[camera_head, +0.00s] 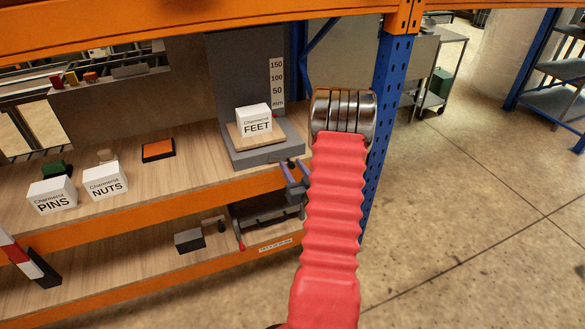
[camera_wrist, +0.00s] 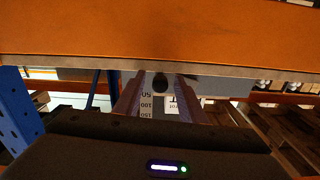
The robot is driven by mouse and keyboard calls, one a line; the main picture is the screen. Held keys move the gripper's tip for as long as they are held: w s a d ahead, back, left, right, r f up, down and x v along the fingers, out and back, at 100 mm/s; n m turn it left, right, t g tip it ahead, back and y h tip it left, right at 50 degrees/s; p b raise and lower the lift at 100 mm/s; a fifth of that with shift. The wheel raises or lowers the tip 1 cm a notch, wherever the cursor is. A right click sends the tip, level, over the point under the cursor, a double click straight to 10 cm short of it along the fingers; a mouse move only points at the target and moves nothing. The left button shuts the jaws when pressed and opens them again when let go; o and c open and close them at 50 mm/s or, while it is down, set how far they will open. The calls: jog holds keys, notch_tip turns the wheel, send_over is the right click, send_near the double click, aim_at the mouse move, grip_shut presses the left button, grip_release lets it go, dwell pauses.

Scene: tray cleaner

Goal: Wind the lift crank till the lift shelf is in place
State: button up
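The lift stands on the upper shelf of the rack, with a grey upright (camera_head: 235,75) and a scale strip (camera_head: 277,82) marked 50, 100 and 150. Its wooden lift shelf (camera_head: 240,137) sits low, below the 50 mark, and carries a white FEET box (camera_head: 254,121). A small dark knob (camera_wrist: 160,82), apparently the crank handle, shows at the lift's front. My gripper (camera_head: 293,176) has its purple fingers apart near the lift's front right corner. In the wrist view the knob shows in the gap between the fingertips (camera_wrist: 160,88), with no clear contact. My red arm hides part of this area.
An orange beam (camera_wrist: 160,30) fills the top of the wrist view, close to my fingers. A blue post (camera_head: 388,85) stands right of the lift. PINS (camera_head: 52,195) and NUTS (camera_head: 105,181) boxes stand left. Open floor (camera_head: 470,210) lies right.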

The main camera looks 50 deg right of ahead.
jog(key=shift+c, duration=0.3)
grip_shut()
dwell(0.4)
